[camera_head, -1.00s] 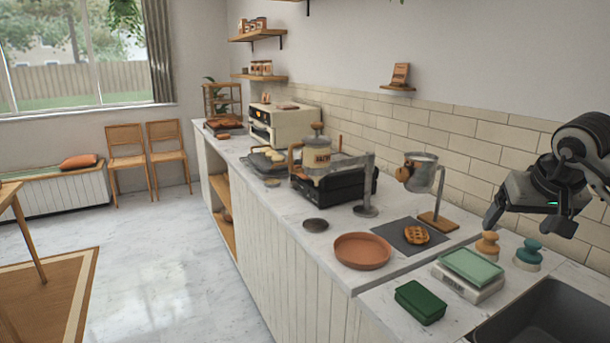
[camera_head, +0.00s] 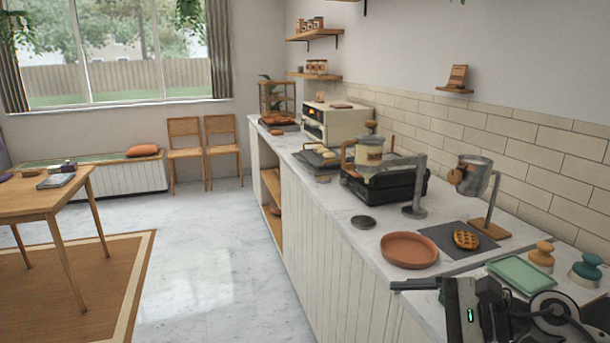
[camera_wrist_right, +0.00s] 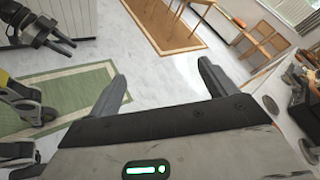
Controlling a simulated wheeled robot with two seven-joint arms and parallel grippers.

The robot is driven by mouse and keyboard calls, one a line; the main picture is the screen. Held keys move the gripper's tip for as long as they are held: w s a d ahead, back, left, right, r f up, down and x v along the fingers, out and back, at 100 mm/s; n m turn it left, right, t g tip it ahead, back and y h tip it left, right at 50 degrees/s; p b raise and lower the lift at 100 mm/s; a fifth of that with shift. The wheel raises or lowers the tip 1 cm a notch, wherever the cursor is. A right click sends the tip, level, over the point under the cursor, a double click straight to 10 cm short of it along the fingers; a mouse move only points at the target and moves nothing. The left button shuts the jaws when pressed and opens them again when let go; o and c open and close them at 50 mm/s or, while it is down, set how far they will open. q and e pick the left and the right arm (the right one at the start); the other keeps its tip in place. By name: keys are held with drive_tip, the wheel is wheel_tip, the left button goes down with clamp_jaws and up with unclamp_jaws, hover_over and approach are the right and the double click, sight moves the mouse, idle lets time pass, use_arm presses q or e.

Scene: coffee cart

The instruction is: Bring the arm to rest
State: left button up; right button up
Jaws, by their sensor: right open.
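My right arm comes in at the lower right of the head view, over the near end of the counter. Its gripper (camera_head: 402,286) points left, beside the counter's front edge. In the right wrist view the two fingers of this gripper (camera_wrist_right: 162,82) are wide apart with nothing between them, above the floor. Another dark gripper, apparently my left one (camera_wrist_right: 66,46), shows at the upper left of the right wrist view; its jaw state is unclear. It is not in the head view.
A wooden table (camera_head: 45,197) stands at left. The floor (camera_head: 215,270) between is clear.

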use_arm(q)
drive_tip(key=shift+h, duration=0.3)
drive_tip(key=f+b, duration=0.1)
drive_tip(key=b, duration=0.2)
drive_tip(key=d+f+b, duration=0.1)
drive_tip(key=b, duration=0.2)
drive_tip(key=f+b, duration=0.2)
drive_tip(key=b, duration=0.1)
drive_tip(key=shift+w+d, duration=0.25)
use_arm(e)
drive_tip(key=s+a+f+n+t+h, duration=0.1)
drive_tip(key=s+f+n+h, duration=0.2)
drive_tip(key=f, duration=0.6)
drive_tip(key=s+a+f+n+t+h, duration=0.1)
drive_tip(key=s+f+n+t+h, duration=0.1)
drive_tip(key=s+f+n, duration=0.5)
drive_tip(key=s+a+f+n+t+h, duration=0.1)
drive_tip(key=s+f+n+h, duration=0.3)
drive_tip(key=f, duration=0.9)
drive_tip(key=s+n, duration=0.2)
drive_tip(key=n, duration=0.1)
drive_tip(key=shift+a+n+t+h, duration=0.35)
drive_tip(key=shift+n+t+h, duration=0.05)
use_arm(q)
drive_tip(key=shift+t, duration=0.3)
use_arm(e)
drive_tip(key=shift+s+f, duration=0.1)
